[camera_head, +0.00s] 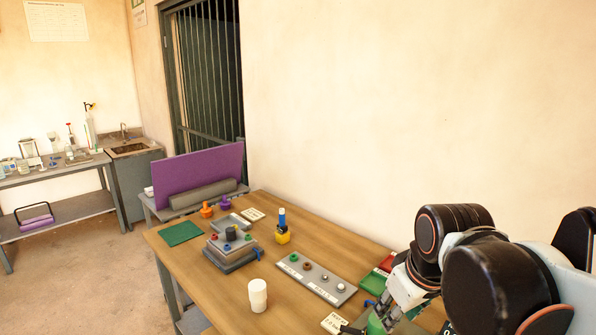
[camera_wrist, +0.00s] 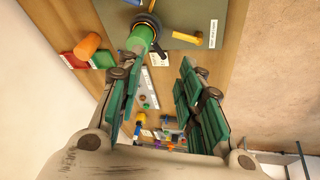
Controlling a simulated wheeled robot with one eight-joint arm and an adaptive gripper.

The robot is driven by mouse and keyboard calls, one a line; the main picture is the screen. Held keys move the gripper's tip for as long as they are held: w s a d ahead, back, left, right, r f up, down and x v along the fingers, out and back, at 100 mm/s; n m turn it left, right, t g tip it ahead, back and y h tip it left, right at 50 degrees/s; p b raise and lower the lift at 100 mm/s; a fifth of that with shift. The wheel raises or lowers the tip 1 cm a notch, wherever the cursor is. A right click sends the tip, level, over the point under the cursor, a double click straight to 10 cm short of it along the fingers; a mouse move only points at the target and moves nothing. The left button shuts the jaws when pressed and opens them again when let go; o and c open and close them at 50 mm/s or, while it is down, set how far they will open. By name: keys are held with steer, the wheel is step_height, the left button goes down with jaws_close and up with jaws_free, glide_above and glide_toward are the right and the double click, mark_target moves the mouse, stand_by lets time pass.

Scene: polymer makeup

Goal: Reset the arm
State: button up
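My arm is at the right of the head view, reaching down over the right end of the wooden table (camera_head: 215,290). My gripper (camera_wrist: 158,72) is open in the wrist view, with its green-padded fingers well apart and nothing between them. A green cylinder (camera_wrist: 140,38) with a dark ring around it shows just beyond the left finger's tip; I cannot tell whether they touch. In the head view my gripper (camera_head: 378,312) is low by the table's right part, and its fingers are partly hidden.
A white cup (camera_head: 257,295) stands near the table's front. A grey strip (camera_head: 318,278) with several knobs lies left of my gripper. A grey stacked block (camera_head: 230,262), a yellow-and-blue piece (camera_head: 283,235) and a green mat (camera_head: 181,233) are farther left. The wall rises behind the table.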

steer(key=s+d+f+m+t, duration=0.1)
steer(key=s+m, duration=0.3)
steer(key=s, duration=0.4)
steer(key=shift+d+f+m+t, duration=0.4)
steer(key=shift+f+t, duration=0.15)
steer(key=shift+t, duration=0.35)
